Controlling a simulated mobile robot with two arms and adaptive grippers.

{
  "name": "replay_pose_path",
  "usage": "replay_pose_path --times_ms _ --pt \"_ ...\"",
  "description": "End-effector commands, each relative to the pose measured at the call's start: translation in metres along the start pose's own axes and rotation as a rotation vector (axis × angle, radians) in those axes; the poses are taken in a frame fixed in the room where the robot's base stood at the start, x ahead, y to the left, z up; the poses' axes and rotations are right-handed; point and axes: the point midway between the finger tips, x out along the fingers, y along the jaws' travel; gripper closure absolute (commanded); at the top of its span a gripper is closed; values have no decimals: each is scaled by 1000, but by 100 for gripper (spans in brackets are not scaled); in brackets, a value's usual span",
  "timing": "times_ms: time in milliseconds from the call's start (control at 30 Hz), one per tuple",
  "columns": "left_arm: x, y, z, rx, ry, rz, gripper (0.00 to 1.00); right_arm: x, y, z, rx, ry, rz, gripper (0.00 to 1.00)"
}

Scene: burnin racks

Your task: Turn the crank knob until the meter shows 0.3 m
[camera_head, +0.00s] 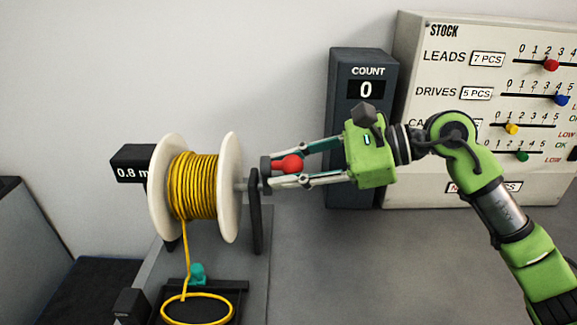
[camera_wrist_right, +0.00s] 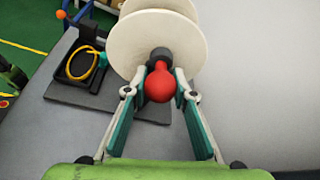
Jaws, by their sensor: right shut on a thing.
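The red crank knob (camera_head: 290,164) is at the right side of the spool of yellow cable (camera_head: 195,185), which has white flanges. My right gripper (camera_head: 278,172) is shut on the knob, with a finger on each side of it. The knob also shows between the fingers in the right wrist view (camera_wrist_right: 159,83), in front of the white flange (camera_wrist_right: 150,42). The dark meter (camera_head: 131,163) left of the spool reads 0.8 m; its right edge is partly covered by the flange. My left gripper is not in view.
Yellow cable hangs from the spool into a coil in a black tray (camera_head: 230,290), beside a teal piece (camera_head: 197,273). A dark counter box (camera_head: 362,90) reading 0 and a stock board (camera_head: 485,80) with coloured sliders stand behind my right arm. Grey table surface is bare at the lower middle.

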Motion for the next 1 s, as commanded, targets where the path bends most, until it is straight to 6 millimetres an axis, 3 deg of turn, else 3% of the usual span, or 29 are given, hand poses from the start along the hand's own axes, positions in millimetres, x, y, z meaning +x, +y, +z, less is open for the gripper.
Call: replay_pose_path --times_ms 300,567,1000 --pt "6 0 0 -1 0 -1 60 2 8 -1 -2 -4 2 96" --pt "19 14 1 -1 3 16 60 3 26 -4 -3 -3 2 96" --pt "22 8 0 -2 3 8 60 3 30 -4 -1 -2 3 96"
